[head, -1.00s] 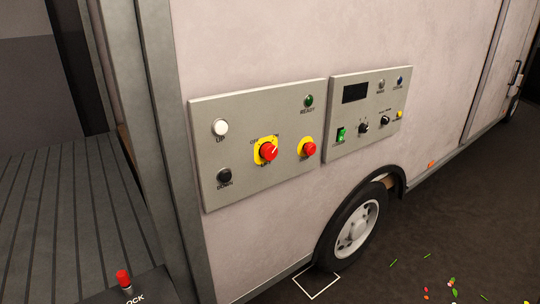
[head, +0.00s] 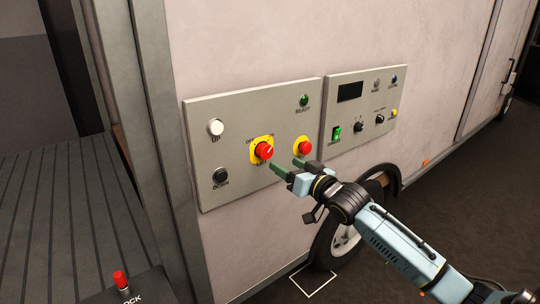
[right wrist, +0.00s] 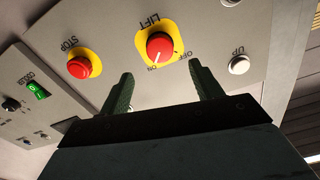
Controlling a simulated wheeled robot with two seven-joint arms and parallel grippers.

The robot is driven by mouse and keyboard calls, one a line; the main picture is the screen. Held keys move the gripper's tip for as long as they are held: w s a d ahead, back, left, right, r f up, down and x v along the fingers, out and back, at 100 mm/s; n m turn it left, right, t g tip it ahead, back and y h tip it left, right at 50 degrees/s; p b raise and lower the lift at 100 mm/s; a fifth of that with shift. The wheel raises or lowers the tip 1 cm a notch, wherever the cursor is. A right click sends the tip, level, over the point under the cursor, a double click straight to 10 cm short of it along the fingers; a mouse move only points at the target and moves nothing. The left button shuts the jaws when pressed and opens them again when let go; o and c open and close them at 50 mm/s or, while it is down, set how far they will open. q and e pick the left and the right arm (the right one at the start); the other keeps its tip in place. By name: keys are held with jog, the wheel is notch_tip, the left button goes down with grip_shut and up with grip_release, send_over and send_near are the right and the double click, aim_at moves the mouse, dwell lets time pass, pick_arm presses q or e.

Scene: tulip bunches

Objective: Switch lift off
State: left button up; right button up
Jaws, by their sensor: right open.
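The lift switch is a red rotary knob (head: 264,150) on a yellow plate, on the left grey panel (head: 230,180) of the pink wall. In the right wrist view, which is upside down, the knob (right wrist: 160,44) has a white mark pointing toward ON; OFF is printed to its right. My right gripper (head: 286,166) is open and empty, just below and right of the knob. In the right wrist view, its two green fingers (right wrist: 161,76) are apart, with the knob beyond and between their tips, not touched. My left gripper is out of view.
A red stop button (head: 304,147) sits close to the right fingertip. White UP (head: 215,127) and black DOWN (head: 220,175) buttons and a green READY lamp (head: 304,101) share the panel. A second panel (head: 362,106) is at right. A red-topped lock box (head: 120,279) stands lower left.

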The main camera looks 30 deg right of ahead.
aim_at(267, 153)
jog(key=w, duration=0.8)
jog(key=shift+w+a, duration=0.25)
jog(key=shift+a, duration=0.05)
jog(key=shift+c, duration=0.4)
jog(key=c, duration=0.9)
